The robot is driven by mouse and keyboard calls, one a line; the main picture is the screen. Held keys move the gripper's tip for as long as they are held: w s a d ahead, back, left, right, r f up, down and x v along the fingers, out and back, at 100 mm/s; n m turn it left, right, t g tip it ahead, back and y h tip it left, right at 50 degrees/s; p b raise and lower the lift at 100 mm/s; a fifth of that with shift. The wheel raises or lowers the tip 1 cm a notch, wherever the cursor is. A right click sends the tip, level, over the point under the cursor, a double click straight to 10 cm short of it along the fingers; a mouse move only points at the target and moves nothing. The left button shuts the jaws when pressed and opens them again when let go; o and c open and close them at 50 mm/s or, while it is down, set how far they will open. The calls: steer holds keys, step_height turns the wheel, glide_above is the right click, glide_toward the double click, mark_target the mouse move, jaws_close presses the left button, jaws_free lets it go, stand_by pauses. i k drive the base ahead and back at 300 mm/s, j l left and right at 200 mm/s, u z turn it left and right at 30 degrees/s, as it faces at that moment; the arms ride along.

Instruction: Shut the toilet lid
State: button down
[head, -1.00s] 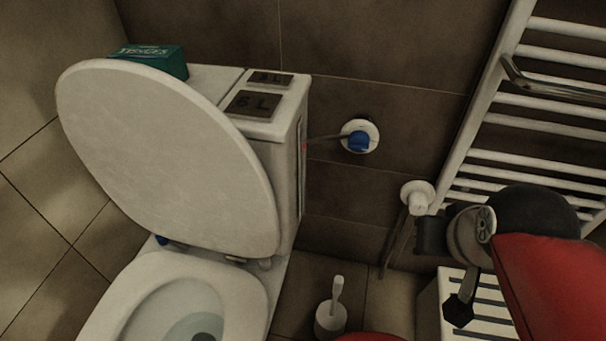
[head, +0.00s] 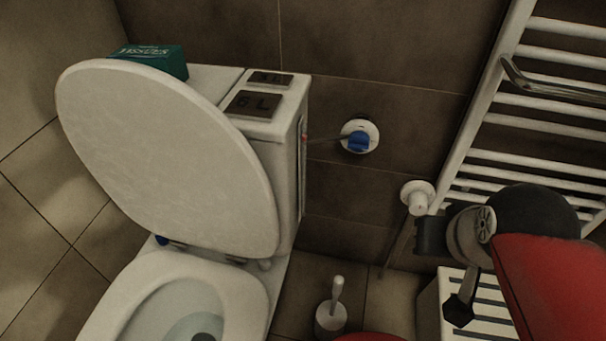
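The toilet lid (head: 170,155) is a large pale oval, raised and leaning back toward the cistern (head: 287,130). Its hinges are at its lower edge, at the back of the seat. The toilet seat and bowl (head: 185,295) are below it, uncovered and cut off by the bottom of the view. My arm, with a red cover and dark grey wrist parts, reaches in from the right. The end of my arm (head: 432,236) is well to the right of the lid and touches nothing of the toilet. Its fingers cannot be made out clearly.
A green tissue box (head: 150,60) stands on the cistern behind the lid. A blue-knobbed valve (head: 358,140) is on the wall. A white towel radiator (head: 545,95) is close to my arm. A toilet brush (head: 332,315) stands on the floor, with open space between toilet and arm.

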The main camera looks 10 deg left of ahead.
mark_target(169, 159)
steer(key=u, duration=1.75)
